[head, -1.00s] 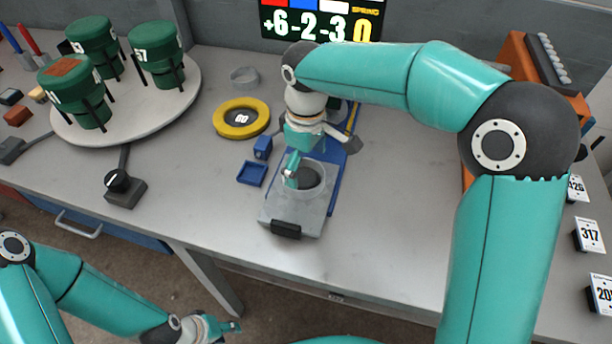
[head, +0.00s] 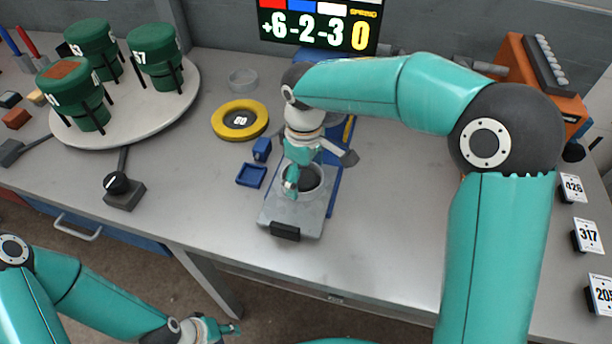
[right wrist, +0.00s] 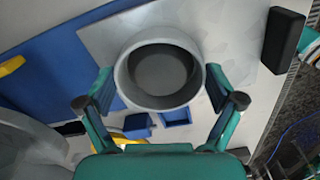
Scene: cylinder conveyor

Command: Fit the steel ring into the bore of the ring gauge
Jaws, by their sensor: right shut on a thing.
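My right gripper (head: 303,182) is over the grey plate (head: 281,213) and shut on the steel ring (head: 314,192). In the right wrist view the steel ring (right wrist: 123,78) is a thick grey band between the two fingers, with a grey round area inside it. I cannot tell whether it touches the plate. The yellow ring (head: 222,128), which looks like the ring gauge, lies flat on the table left of my right gripper; its dark middle bears a number. My left gripper (head: 232,328) is low at the front, off the table; its jaw state is too small to tell.
A small blue tray (head: 251,175) and blue block (head: 262,149) stand between the yellow ring and the plate. Another pale ring (head: 243,80) lies behind. A turntable (head: 145,120) with green canisters is at left. The front middle of the table is clear.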

